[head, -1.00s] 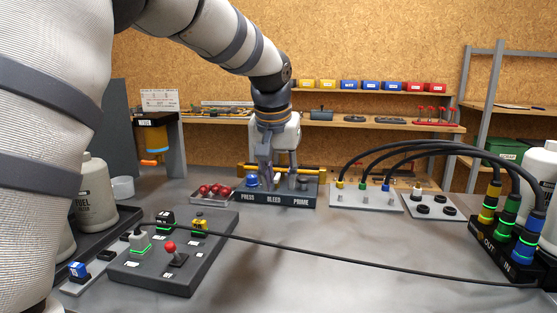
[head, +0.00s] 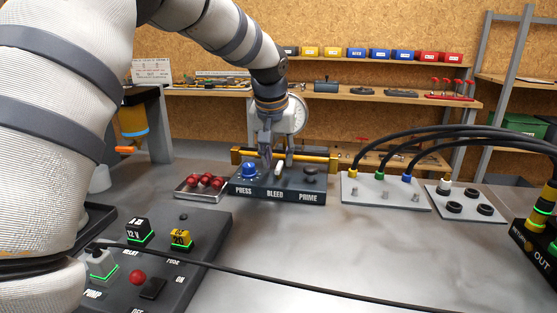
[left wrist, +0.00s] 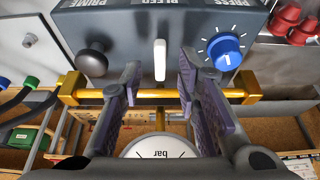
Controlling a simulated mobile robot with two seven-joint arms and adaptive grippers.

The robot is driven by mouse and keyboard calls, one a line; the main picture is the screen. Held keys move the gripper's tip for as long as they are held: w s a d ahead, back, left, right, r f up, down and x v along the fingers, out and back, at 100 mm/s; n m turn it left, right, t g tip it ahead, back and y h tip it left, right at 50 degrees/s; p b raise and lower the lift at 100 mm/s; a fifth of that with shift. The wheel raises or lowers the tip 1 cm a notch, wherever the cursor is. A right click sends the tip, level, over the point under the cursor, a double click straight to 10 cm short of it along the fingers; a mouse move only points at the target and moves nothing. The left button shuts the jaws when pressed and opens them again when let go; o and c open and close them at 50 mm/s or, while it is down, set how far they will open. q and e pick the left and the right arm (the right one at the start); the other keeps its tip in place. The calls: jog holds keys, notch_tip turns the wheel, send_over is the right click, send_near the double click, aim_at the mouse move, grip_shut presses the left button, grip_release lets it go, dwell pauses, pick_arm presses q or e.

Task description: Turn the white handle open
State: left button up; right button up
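The white handle (left wrist: 160,60) is a short upright bar labelled BLEED on the dark panel (head: 292,187), between a blue knob marked PRESS and a black knob marked PRIME. In the head view the handle (head: 278,170) is small and just right of my left gripper's fingers. My left gripper (left wrist: 158,72) is open; its two purple-padded fingers stand apart, with the handle showing in the gap ahead of them. I see no clear contact. In the head view this gripper (head: 265,155) hangs over the panel. My right gripper is not in view.
A yellow pipe (head: 318,161) runs behind the panel, with a round white gauge (head: 292,115) above it. The blue knob (left wrist: 224,50) is close to one finger. A red-capped tray (head: 203,187) stands left, a cable plate (head: 385,192) right. Bare bench lies in front.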

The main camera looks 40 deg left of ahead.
pick_arm(q)
jog(key=shift+x, duration=0.8)
grip_shut()
